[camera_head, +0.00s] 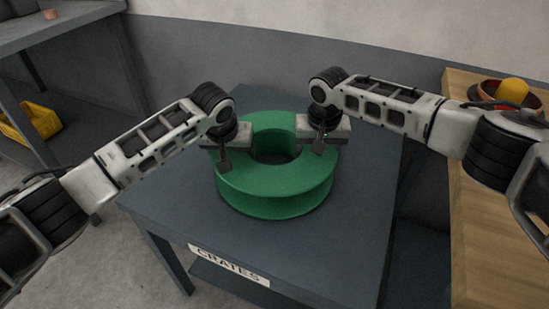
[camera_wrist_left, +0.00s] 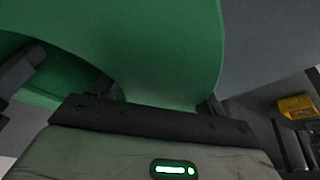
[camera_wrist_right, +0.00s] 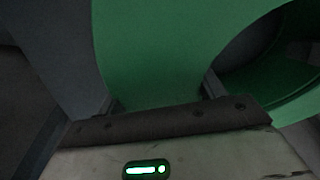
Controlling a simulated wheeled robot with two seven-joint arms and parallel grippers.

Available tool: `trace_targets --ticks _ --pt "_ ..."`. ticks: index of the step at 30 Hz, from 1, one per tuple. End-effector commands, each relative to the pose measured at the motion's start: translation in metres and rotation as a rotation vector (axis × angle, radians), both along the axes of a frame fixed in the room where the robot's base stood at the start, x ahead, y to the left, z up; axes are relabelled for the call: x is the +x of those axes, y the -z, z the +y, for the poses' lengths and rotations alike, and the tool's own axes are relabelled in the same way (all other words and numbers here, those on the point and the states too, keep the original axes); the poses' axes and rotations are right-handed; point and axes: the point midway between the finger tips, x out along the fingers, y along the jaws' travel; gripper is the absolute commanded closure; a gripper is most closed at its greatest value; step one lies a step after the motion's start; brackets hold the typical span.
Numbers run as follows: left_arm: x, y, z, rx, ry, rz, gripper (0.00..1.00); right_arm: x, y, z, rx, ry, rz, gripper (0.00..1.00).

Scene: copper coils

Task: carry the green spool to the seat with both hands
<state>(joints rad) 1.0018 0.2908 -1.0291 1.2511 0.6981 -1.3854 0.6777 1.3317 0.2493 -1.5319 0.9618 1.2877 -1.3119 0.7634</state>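The green spool (camera_head: 275,203) is a thick ring with a central hole, lying flat at the dark table's middle; whether it touches the top I cannot tell. My left gripper (camera_head: 226,152) is at its left side and my right gripper (camera_head: 316,135) at its right side. In the left wrist view the spool's green wall (camera_wrist_left: 165,50) fills the space between the fingers. In the right wrist view the green wall (camera_wrist_right: 155,55) likewise sits between the fingers. Both grippers look shut on it. I cannot make out a seat.
The dark table (camera_head: 345,235) carries a CRATES label (camera_head: 229,264) on its front edge. A wooden counter (camera_head: 480,235) on the right holds a bowl (camera_head: 482,92) with a yellow-orange ball (camera_head: 513,90). A yellow bin (camera_head: 30,128) is on a shelf at left. The tabletop around the spool is clear.

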Motion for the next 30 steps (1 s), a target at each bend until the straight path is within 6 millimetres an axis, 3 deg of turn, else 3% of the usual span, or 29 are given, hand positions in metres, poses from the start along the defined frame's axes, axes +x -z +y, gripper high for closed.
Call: trace_targets --ticks 1,2,3,14,30 --pt "0.000 0.000 0.001 0.004 0.002 0.000 0.85 0.000 0.000 -0.001 -0.002 0.000 0.000 0.87" --pt "0.000 0.000 0.001 0.004 0.003 0.000 0.93 0.000 0.000 -0.001 -0.002 0.000 0.000 0.95" --pt "0.000 0.000 0.001 0.004 0.003 0.000 0.93 0.000 0.000 -0.001 -0.002 0.000 0.000 0.97" --pt "0.001 -0.008 0.001 0.005 0.005 -0.005 0.93 0.001 -0.009 -0.001 -0.002 -0.001 -0.004 0.97" --pt "0.001 -0.052 0.002 0.008 0.006 -0.004 0.93 0.002 -0.053 -0.003 -0.004 -0.002 -0.004 0.97"
